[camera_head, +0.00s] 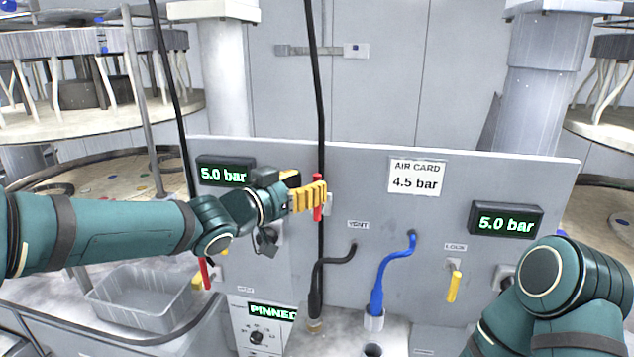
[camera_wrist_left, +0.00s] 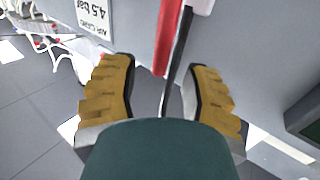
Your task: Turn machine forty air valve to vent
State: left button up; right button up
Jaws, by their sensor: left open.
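A red valve handle (camera_head: 317,212) stands roughly upright on the grey panel, left of the VENT label (camera_head: 357,225). My left gripper (camera_head: 308,197) is at this handle, its yellow fingers overlapping it in the head view. In the left wrist view the fingers (camera_wrist_left: 160,68) are spread, with the red handle (camera_wrist_left: 168,35) and a black hose (camera_wrist_left: 180,60) ahead, in line with the gap. Contact cannot be told. A second red handle (camera_head: 205,273) sits lower left. No machine number is legible. My right arm shows at the lower right; its gripper is out of view.
Two displays read 5.0 bar, left (camera_head: 223,174) and right (camera_head: 506,221). An air card (camera_head: 415,177) reads 4.5 bar. A yellow handle (camera_head: 453,287) hangs under the LOCK label. Black and blue (camera_head: 380,280) hoses stand before the panel. A grey bin (camera_head: 140,300) sits lower left.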

pick_arm(q)
jog(key=shift+x, duration=1.55)
grip_shut()
